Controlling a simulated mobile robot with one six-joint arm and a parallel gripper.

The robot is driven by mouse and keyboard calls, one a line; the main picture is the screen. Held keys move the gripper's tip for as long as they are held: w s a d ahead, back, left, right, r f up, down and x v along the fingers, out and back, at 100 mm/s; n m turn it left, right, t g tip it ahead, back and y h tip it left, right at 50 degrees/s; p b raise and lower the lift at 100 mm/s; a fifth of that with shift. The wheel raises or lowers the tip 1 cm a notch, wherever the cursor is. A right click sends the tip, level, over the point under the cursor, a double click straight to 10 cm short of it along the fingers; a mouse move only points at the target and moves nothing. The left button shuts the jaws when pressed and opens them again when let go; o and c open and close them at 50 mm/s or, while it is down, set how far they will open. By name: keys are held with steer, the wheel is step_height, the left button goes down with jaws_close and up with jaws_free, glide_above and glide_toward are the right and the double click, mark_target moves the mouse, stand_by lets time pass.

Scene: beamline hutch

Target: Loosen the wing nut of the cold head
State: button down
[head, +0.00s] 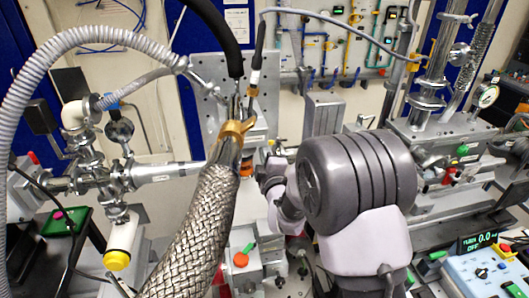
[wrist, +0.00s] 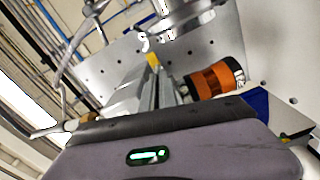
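The cold head's wing nut cannot be made out with certainty in either view. In the head view, a braided metal hose (head: 195,230) with a brass collar (head: 232,132) rises in front of a perforated metal plate (head: 207,98) and covers much of the fittings there. My gripper is mostly hidden behind my arm's wrist in that view. In the wrist view, my gripper (wrist: 157,82) points at the plate, with a silver cylindrical fitting (wrist: 190,18) beyond it. Its narrow grey fingers are foreshortened, and whether they are apart or hold anything is unclear.
An orange and black cylinder (wrist: 215,78) stands close to the right of my fingers. A grey corrugated hose (head: 60,48) arches over steel vacuum fittings (head: 120,178) at the left. A steel column with a gauge (head: 486,97) stands at the right. Bench equipment crowds the front.

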steer(key=shift+f+b, duration=0.1)
steer(key=shift+b, duration=0.3)
steer(key=shift+d+n+b, duration=0.15)
steer(key=shift+n+b, duration=6.6)
steer(key=shift+n, duration=2.45)
steer(key=c, duration=1.9)
jaws_free()
steer(key=shift+w, duration=0.1)
